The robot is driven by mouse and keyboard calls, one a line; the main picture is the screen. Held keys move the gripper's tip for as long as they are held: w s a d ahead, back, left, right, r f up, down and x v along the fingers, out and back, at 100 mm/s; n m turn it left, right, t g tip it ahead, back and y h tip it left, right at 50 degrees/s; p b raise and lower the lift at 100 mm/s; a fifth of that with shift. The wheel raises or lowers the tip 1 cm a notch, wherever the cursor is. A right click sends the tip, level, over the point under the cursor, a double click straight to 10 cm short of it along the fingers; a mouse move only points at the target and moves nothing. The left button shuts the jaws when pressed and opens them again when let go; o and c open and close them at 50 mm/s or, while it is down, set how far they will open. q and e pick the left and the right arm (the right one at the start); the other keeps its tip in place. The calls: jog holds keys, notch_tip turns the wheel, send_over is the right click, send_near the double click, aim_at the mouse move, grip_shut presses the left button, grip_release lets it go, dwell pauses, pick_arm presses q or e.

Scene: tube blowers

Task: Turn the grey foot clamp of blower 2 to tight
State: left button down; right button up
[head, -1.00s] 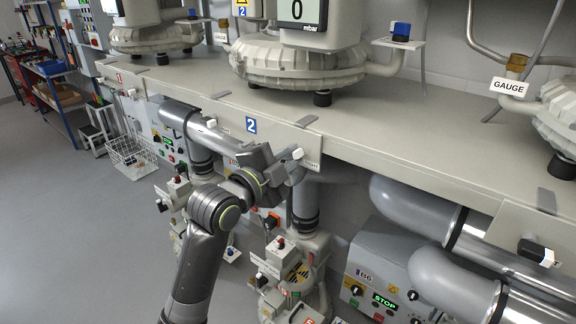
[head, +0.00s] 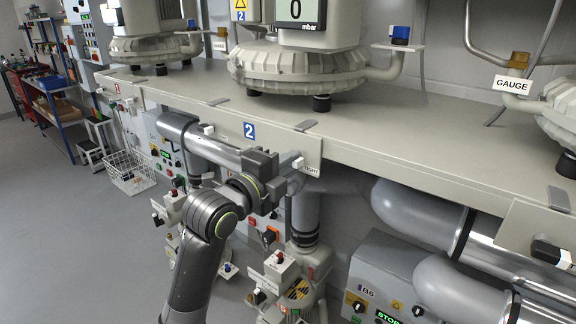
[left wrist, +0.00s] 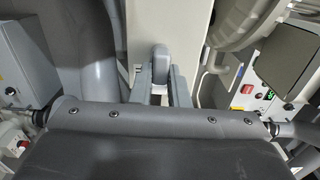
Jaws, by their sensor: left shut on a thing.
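Blower 2's control plate (head: 240,140) hangs on the bench front, with a blue "2" sign (head: 249,130) and a TIGHT label (head: 311,169) at its right end. My left gripper (head: 284,172) is at that right end, close to the label. In the left wrist view the grey foot clamp (left wrist: 160,58) shows as a rounded lever standing between my two fingers (left wrist: 160,82), which are shut on it. In the head view my gripper partly covers the clamp, so its exact angle is hard to tell. My right gripper is not in view.
Thick grey pipes (head: 420,215) and a control box (head: 385,280) lie below right. A wire basket (head: 130,172) stands on the floor at left, where the floor is open.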

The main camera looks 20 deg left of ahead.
pick_arm(q)
jog(key=shift+f, duration=0.1)
jog(key=c, duration=1.4)
grip_release()
jog(key=shift+s, duration=0.1)
jog(key=p+v, duration=1.2)
jog(key=v, duration=0.5)
